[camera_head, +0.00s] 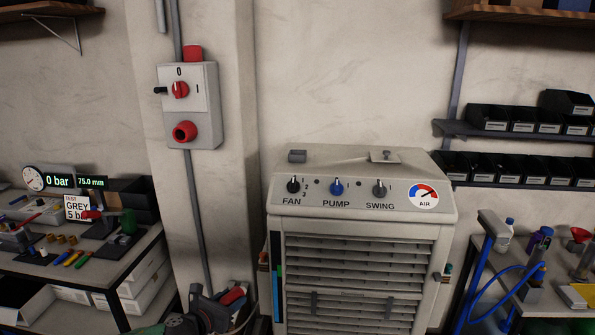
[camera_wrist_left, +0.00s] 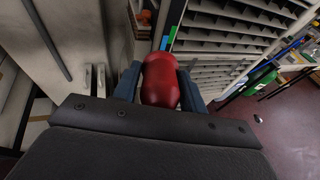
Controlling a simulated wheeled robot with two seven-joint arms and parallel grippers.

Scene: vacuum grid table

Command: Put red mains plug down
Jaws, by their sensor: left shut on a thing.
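The red mains plug (camera_wrist_left: 160,82) is between the two blue-grey fingers of my left gripper (camera_wrist_left: 160,88) in the left wrist view. The gripper is shut on it. In the head view my left gripper (camera_head: 228,303) is low, just left of the air cooler, and the red plug (camera_head: 233,294) shows at its tip. A red round socket (camera_head: 184,131) is on the grey wall switch box, well above the gripper. The plug's far end is hidden in the wrist view. My right gripper is not in view.
The grey air cooler (camera_head: 360,215) with knobs and slats stands right of the gripper. A cluttered bench (camera_head: 130,265) is at the left. Another bench (camera_head: 540,310) with bottles and a blue hose is at the right. Reddish floor (camera_wrist_left: 285,120) is open in the wrist view.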

